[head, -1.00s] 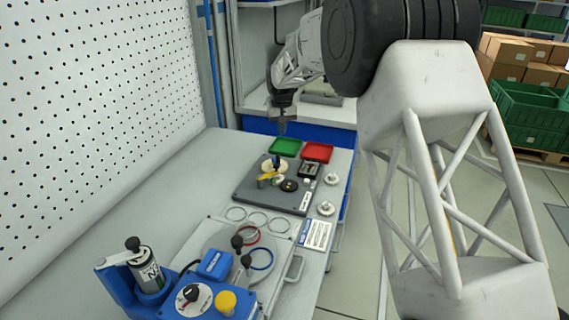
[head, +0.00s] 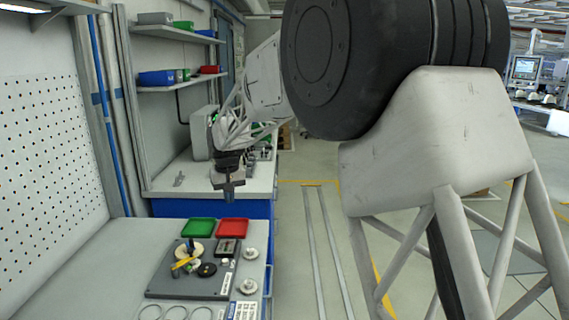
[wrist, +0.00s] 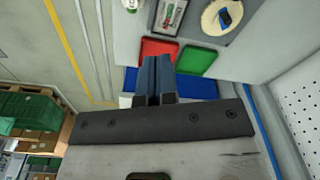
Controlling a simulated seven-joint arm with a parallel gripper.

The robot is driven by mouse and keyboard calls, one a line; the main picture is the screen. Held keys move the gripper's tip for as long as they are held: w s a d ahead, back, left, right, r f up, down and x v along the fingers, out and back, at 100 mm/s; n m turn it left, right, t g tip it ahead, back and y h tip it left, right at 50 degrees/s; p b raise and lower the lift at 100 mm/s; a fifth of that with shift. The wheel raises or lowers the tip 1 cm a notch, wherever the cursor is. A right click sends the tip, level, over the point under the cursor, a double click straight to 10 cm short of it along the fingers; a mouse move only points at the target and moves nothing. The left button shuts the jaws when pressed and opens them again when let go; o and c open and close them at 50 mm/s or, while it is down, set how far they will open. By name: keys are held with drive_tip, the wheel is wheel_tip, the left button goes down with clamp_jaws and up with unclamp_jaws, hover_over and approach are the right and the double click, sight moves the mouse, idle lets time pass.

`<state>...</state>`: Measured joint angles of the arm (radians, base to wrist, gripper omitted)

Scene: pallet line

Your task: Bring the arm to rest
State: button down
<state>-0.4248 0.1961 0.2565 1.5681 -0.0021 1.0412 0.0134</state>
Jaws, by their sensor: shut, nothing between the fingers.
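My gripper (head: 228,192) hangs pointing down in the head view, above and beyond the green tray (head: 198,227) and the red tray (head: 233,227). In the wrist view my gripper (wrist: 154,78) shows its two blue fingers together with nothing between them. The red tray (wrist: 152,49) and the green tray (wrist: 197,62) show past the fingertips there. My gripper touches nothing that I can see.
A dark fixture plate (head: 165,284) with a cream disc and a yellow part lies on the grey bench (head: 75,270). Two metal discs sit right of it. A pegboard (head: 45,150) stands left. Shelves (head: 185,86) stand behind. Open floor lies right of the bench.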

drive_tip(key=s+d+r+m, duration=0.1)
drive_tip(key=s+d+r, duration=0.3)
drive_tip(key=s+d, duration=0.7)
drive_tip(key=s+d+r+m, duration=0.1)
drive_tip(key=s+d+r, duration=0.2)
drive_tip(key=s+d, duration=0.8)
drive_tip(key=s+d+f+m, duration=0.1)
drive_tip(key=s+d, duration=0.3)
drive_tip(key=s, duration=0.4)
drive_tip(key=s+d+f+m+t, duration=0.1)
drive_tip(key=s+d+f, duration=0.2)
drive_tip(key=s, duration=0.6)
drive_tip(key=s+d+f+m, duration=0.1)
drive_tip(key=s+d+f, duration=0.1)
drive_tip(key=s+d, duration=0.4)
drive_tip(key=s, duration=0.3)
drive_tip(key=shift+s+d+f+t+h, duration=0.2)
drive_tip(key=shift+d+f+t+h, duration=0.05)
drive_tip(key=shift+d+t+h, duration=0.05)
